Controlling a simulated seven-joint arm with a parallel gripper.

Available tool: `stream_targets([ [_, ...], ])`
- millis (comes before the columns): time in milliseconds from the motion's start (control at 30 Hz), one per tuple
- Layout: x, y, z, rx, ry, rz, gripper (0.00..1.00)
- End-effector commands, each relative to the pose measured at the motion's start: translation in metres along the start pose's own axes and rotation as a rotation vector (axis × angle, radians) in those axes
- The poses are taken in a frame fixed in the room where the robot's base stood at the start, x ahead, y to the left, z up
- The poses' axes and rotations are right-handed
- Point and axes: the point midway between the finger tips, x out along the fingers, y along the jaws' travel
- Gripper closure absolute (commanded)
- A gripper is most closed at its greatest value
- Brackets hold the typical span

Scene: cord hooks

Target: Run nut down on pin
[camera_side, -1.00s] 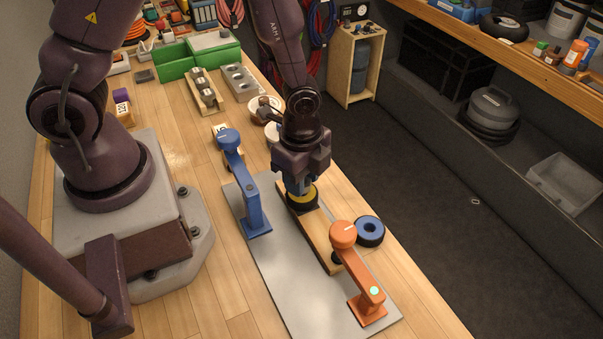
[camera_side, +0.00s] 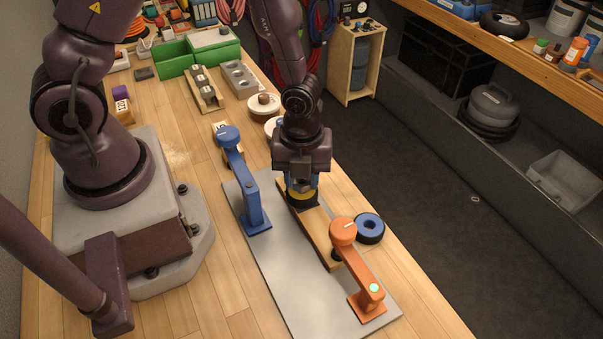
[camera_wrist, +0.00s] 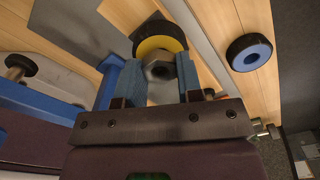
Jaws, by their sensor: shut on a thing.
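My gripper (camera_side: 301,182) points down over the wooden bar on the metal plate. In the wrist view its blue fingertips (camera_wrist: 160,77) are shut on a grey hex nut (camera_wrist: 160,71), one finger on each side. A yellow disc with a black rim (camera_wrist: 160,43) lies just beyond the nut; its yellow edge also shows below the fingers in the side view (camera_side: 301,196). I cannot make out the pin clearly, nor how far down it the nut sits.
A blue clamp (camera_side: 246,185) stands left of my gripper and an orange clamp (camera_side: 367,279) stands in front to the right. A black wheel with a blue face (camera_side: 369,228) lies right of the wooden bar (camera_side: 322,236). The metal plate (camera_side: 279,270) is bare in front.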

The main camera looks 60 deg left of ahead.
Motion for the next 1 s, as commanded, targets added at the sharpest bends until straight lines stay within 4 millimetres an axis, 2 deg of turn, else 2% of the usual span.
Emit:
stream_targets([
  [100,-0.0002,-0.0006,0.0004,0.104,0.0,-0.001,0.9],
  [433,-0.0002,-0.0007,0.0001,0.155,0.0,-0.001,0.9],
  [800,0.0009,-0.0014,-0.0003,0.935,0.003,-0.003,0.9],
  [900,0.0011,-0.0015,-0.0004,1.082,0.002,-0.002,0.9],
  [1000,0.0011,-0.0016,-0.0005,1.15,0.001,-0.002,0.9],
])
